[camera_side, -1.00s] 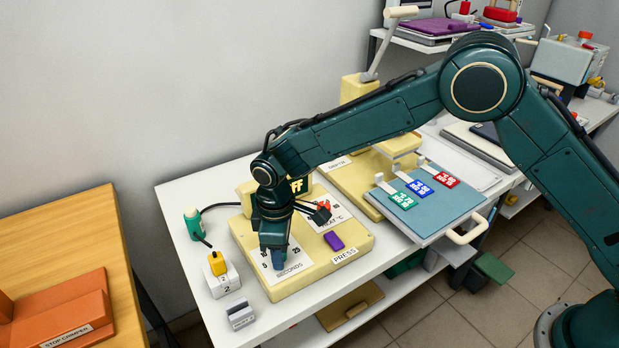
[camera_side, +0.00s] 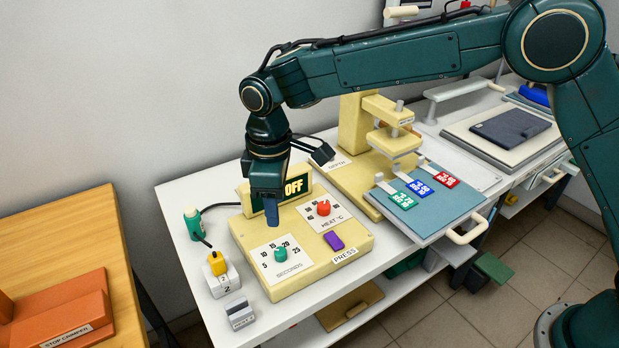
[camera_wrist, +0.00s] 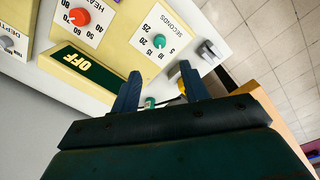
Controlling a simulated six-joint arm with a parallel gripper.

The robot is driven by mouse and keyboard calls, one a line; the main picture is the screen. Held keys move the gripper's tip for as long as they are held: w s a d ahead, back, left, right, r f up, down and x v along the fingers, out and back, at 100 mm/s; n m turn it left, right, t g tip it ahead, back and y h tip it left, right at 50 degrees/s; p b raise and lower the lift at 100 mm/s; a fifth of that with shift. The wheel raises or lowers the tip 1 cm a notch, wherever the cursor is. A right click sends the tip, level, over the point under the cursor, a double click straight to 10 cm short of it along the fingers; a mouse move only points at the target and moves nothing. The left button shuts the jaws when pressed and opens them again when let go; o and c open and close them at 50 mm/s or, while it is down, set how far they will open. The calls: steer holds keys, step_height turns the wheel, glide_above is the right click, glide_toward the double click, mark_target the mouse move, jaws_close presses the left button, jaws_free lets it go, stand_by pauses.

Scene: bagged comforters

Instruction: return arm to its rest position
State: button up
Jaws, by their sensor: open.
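My gripper (camera_side: 271,208) hangs above the cream control box (camera_side: 310,268), fingers pointing down, apart from the knobs. In the wrist view my gripper (camera_wrist: 161,88) shows two dark blue fingers spread apart with nothing between them. The green seconds knob (camera_side: 280,254) sits on its white dial in front of the fingers and also shows in the wrist view (camera_wrist: 159,41). The red heat knob (camera_side: 323,208) is to its right. The display (camera_side: 294,187) reads OFF.
A purple button (camera_side: 334,241) is on the box. A yellow switch (camera_side: 217,263) and a green plug (camera_side: 194,221) stand at the left. A blue-grey board (camera_side: 437,211) with three coloured tags lies right.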

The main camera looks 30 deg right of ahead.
steer(key=shift+r, duration=0.5)
steer(key=s+d+r+m+t, duration=0.1)
steer(key=s+d+r+m, duration=0.2)
steer(key=s+d+r, duration=0.35)
steer(key=s+d+r+m+t, duration=0.15)
steer(key=s+d+r, duration=0.25)
steer(key=d+r, duration=0.6)
steer(key=s+d+f+m+t, duration=0.1)
steer(key=s+d+f+m, duration=0.1)
steer(key=s+d, duration=0.4)
steer(key=s+d+f+m+t, duration=0.1)
steer(key=s+d+m, duration=0.3)
steer(key=s, duration=0.8)
steer(key=shift+s+d+f+t, duration=0.2)
steer(key=shift+d+f+t, duration=0.15)
steer(key=shift+d+f, duration=0.6)
